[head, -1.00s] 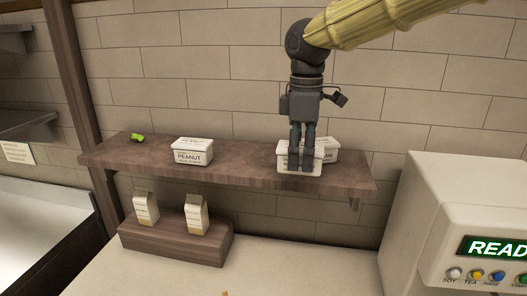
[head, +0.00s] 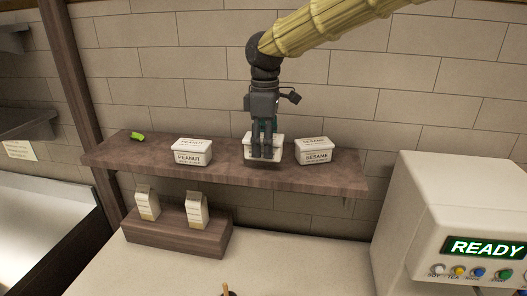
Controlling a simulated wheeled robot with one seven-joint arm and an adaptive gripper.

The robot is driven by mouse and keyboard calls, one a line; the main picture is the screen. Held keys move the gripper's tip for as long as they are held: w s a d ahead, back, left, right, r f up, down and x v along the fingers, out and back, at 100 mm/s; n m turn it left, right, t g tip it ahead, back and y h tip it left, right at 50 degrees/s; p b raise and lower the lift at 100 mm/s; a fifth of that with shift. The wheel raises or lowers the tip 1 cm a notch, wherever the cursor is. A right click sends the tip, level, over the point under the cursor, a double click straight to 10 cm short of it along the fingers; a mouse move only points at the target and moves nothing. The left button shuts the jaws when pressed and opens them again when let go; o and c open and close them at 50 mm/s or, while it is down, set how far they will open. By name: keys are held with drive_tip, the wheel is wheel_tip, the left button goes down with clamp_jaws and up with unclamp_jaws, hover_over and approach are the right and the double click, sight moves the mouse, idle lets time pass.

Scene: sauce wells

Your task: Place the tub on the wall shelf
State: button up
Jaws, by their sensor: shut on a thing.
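A white lidded tub (head: 279,150) is in my gripper (head: 263,155), at the middle of the brown wall shelf (head: 226,174). The gripper points down and its fingers cover much of the tub's front, so its label is hidden. The tub looks upright, between a tub marked peanut (head: 192,152) on the left and one marked sesame (head: 314,151) on the right, apart from both. A dark shadow lies just under it; I cannot tell whether it touches the shelf.
A small green item (head: 137,137) lies at the shelf's left end. Two cartons (head: 147,204) (head: 197,211) stand on a wooden block (head: 176,238) below. A white machine reading READY (head: 450,205) stands at the right. A tiled wall is behind the shelf.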

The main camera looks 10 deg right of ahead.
drive_tip(key=shift+w+a, duration=0.15)
drive_tip(key=shift+w, duration=0.05)
wheel_tip(320, 180, down, 3)
drive_tip(key=p, duration=0.2)
drive_tip(key=shift+w+p, duration=0.1)
drive_tip(key=shift+p, duration=0.2)
drive_tip(key=shift+f, duration=0.25)
drive_tip(key=shift+f, duration=0.1)
drive_tip(key=o, duration=1.2)
drive_tip(key=shift+o, duration=0.2)
wheel_tip(320, 180, up, 12)
drive_tip(key=b, duration=0.4)
